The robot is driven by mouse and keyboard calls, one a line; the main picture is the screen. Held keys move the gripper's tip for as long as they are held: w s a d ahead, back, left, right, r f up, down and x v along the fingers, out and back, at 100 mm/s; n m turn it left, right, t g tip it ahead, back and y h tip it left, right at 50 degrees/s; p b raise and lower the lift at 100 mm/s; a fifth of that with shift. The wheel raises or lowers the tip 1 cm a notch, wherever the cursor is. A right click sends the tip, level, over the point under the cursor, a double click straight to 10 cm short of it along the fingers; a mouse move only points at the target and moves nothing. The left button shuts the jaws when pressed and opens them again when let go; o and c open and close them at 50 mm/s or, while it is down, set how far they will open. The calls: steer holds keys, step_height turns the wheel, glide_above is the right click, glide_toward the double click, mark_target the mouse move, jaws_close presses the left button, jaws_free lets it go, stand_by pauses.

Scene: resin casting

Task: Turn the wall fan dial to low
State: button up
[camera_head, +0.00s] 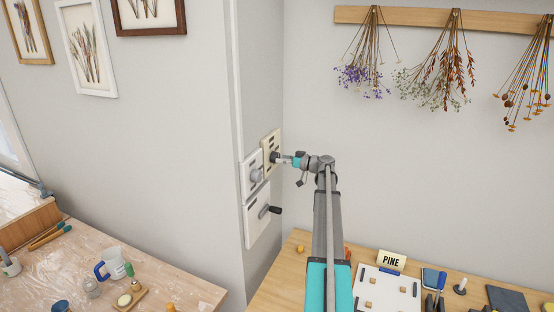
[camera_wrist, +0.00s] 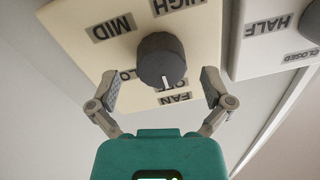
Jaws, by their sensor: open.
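The fan dial (camera_wrist: 162,58) is a dark round knob on a cream plate (camera_wrist: 75,25), which looks upside down in the wrist view. Its white mark points down in that picture, toward the partly covered OFF label above FAN. MID, HIGH and a partly hidden LO label also show around it. My gripper (camera_wrist: 161,84) is open, with one finger on each side of the dial. Gaps show between the fingers and the knob. In the head view, my gripper (camera_head: 287,159) is at the cream plate (camera_head: 271,141) on the wall column, with the dial (camera_head: 275,157) before it.
A white plate with a grey knob (camera_head: 257,175) sits beside the fan plate; its HALF and CLOSED labels show in the wrist view. Below is another plate with a black lever (camera_head: 270,210). A wooden workbench (camera_head: 275,290) and a table with cups (camera_head: 150,255) lie below.

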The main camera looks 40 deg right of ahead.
steer(key=shift+x, duration=0.9)
steer(key=c, duration=1.1)
steer(key=shift+m, duration=0.3)
steer(key=shift+c, duration=0.2)
steer(key=m, duration=0.6)
steer(key=shift+m+t+b, duration=0.3)
steer(key=m, duration=0.7)
steer(key=shift+a, duration=0.1)
